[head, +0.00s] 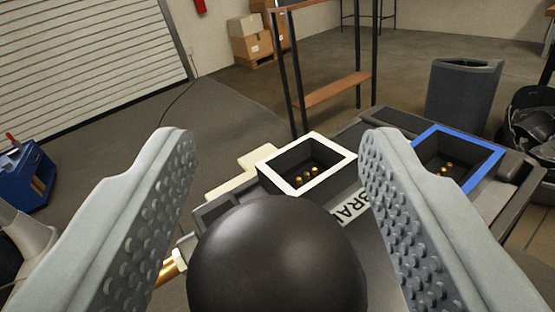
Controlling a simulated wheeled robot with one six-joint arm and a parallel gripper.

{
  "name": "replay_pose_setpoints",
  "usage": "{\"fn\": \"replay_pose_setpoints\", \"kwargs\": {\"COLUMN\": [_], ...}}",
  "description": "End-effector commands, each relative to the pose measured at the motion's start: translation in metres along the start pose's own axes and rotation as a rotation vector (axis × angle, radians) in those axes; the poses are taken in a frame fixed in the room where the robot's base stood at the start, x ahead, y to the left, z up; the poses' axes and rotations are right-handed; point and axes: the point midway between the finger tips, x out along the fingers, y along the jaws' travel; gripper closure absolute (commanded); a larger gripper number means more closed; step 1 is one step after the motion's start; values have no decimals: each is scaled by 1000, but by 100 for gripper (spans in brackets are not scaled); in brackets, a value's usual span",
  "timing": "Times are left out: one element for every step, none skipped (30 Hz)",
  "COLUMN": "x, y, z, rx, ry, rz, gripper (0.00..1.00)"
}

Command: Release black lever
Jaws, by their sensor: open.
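The black lever's round knob (277,258) fills the bottom middle of the head view. My gripper (275,145) is open, with one grey studded finger on each side of the knob. Gaps show between the knob and both fingers, and neither finger appears to touch it. The lever's shaft is hidden below or behind the knob.
Beyond the knob is a machine with a white-rimmed bin (285,180) and a blue-rimmed bin (488,165), each with small gold pieces. A label (350,208) is partly hidden. A shelf rack (335,90), grey trash can (463,95) and boxes (252,45) stand farther back.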

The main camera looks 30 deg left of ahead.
Motion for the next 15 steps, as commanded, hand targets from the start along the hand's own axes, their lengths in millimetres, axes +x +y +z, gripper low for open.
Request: {"fn": "replay_pose_setpoints", "kwargs": {"x": [0,0,0,0,0,0,0,0,0,0,0,0,0,0,0], "y": [0,0,0,0,0,0,0,0,0,0,0,0,0,0,-1], "z": [0,0,0,0,0,0,0,0,0,0,0,0,-1,-2,-6], "rx": [0,0,0,0,0,0,0,0,0,0,0,0,0,0,0], "ry": [0,0,0,0,0,0,0,0,0,0,0,0,0,1,1], "rz": [0,0,0,0,0,0,0,0,0,0,0,0,0,0,0], "gripper": [47,49,56,62,68,76,82,88,96,100,100,100,100,100,100]}}
